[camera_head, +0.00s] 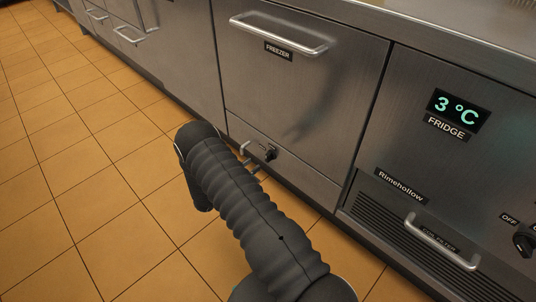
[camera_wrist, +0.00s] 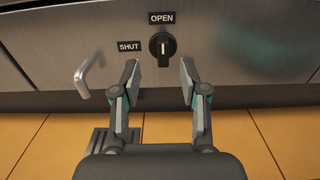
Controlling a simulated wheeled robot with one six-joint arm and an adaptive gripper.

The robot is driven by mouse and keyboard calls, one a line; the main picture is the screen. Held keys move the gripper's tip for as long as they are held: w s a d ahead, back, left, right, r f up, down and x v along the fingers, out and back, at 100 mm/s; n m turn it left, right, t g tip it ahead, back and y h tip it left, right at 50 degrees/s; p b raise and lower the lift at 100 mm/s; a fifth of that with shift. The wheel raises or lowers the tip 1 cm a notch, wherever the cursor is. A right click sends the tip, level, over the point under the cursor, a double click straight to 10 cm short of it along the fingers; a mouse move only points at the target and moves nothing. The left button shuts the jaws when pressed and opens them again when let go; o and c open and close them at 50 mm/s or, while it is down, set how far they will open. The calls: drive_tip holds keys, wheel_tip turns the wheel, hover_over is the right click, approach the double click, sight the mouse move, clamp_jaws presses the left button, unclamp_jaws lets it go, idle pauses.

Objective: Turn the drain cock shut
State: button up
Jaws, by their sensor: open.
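The drain cock (camera_wrist: 162,46) is a round black knob with a pale line on its grip, on a steel panel. Its grip stands upright, with the line toward the OPEN label (camera_wrist: 161,18). The SHUT label (camera_wrist: 129,46) is to its left. The knob shows small in the head view (camera_head: 271,154), low under the freezer drawer. My gripper (camera_wrist: 159,78) is open and empty, its two fingers apart just below the knob in the wrist view, one to each side. No contact with the knob shows. In the head view my arm hides most of the gripper.
A bent metal spout (camera_wrist: 88,74) sticks out left of the knob, close to the left finger. A floor grate (camera_wrist: 108,141) lies below. The freezer drawer (camera_head: 300,85) is above, the fridge panel (camera_head: 440,150) to the right. The tiled floor (camera_head: 90,190) is clear at left.

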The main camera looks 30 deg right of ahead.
sight(266, 155)
drive_tip(key=x, duration=0.8)
drive_tip(key=shift+d, duration=0.25)
drive_tip(key=shift+c, duration=0.3)
drive_tip(key=shift+w, duration=0.1)
clamp_jaws()
